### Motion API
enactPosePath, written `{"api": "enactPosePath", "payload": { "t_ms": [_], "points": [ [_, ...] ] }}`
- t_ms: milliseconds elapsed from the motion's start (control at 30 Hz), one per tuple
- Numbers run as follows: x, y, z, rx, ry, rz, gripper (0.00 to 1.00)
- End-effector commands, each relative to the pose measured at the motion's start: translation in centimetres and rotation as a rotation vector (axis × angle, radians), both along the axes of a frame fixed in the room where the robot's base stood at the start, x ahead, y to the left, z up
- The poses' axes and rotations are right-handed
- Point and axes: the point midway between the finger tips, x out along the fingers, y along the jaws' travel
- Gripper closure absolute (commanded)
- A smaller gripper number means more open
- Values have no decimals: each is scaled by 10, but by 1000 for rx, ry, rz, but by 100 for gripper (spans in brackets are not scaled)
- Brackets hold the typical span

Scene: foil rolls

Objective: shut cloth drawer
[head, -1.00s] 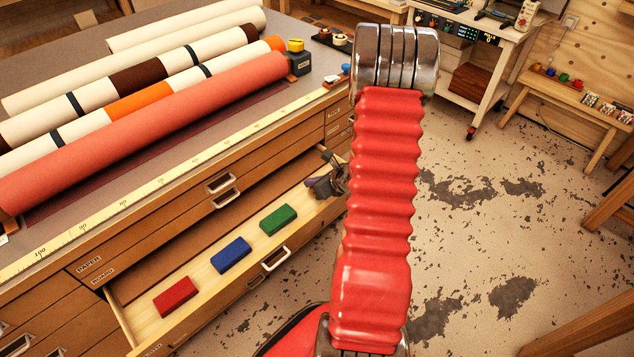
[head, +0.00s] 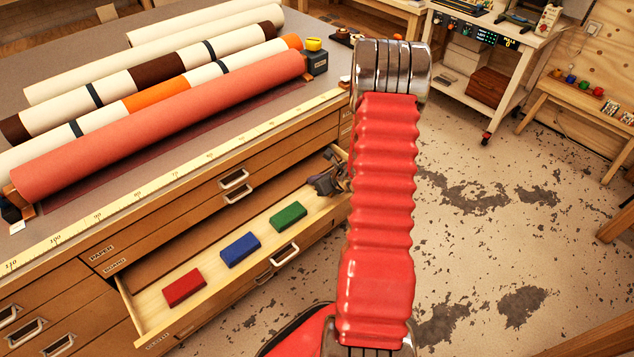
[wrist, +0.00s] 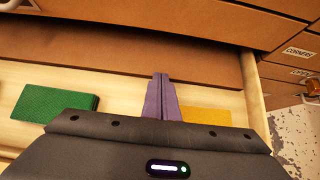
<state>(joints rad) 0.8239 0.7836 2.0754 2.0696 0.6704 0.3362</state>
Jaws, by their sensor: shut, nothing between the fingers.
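The open drawer (head: 150,314) with a pale wood inside sticks out from the cabinet in the head view, its metal handle (head: 284,254) on the front. It holds a red block (head: 184,287), a blue block (head: 241,249) and a green block (head: 289,216). My gripper (head: 318,184) is at the drawer's right end, partly hidden by my red arm. In the wrist view its purple fingers (wrist: 160,82) are shut and empty over the drawer, beside a yellow block (wrist: 206,116). The green block (wrist: 56,103) lies to the left there. Whether the fingers touch the drawer is unclear.
Closed drawers (head: 60,318) lie around the open one. The cabinet top bears several rolls, the nearest a salmon roll (head: 160,125), and a yellow ruler strip (head: 180,186) along its edge. The floor (head: 470,260) to the right is clear. A white trolley (head: 497,112) stands behind.

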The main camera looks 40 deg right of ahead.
Motion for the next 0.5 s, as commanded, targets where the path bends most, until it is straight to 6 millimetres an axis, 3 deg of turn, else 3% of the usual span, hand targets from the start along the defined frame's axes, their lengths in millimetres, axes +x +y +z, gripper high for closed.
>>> {"api": "enactPosePath", "payload": {
  "t_ms": [300, 500],
  "points": [
    [64, 0, 0, -2, -2, 3, 100],
    [80, 0, 0, 0, -1, -1, 100]
  ]
}}
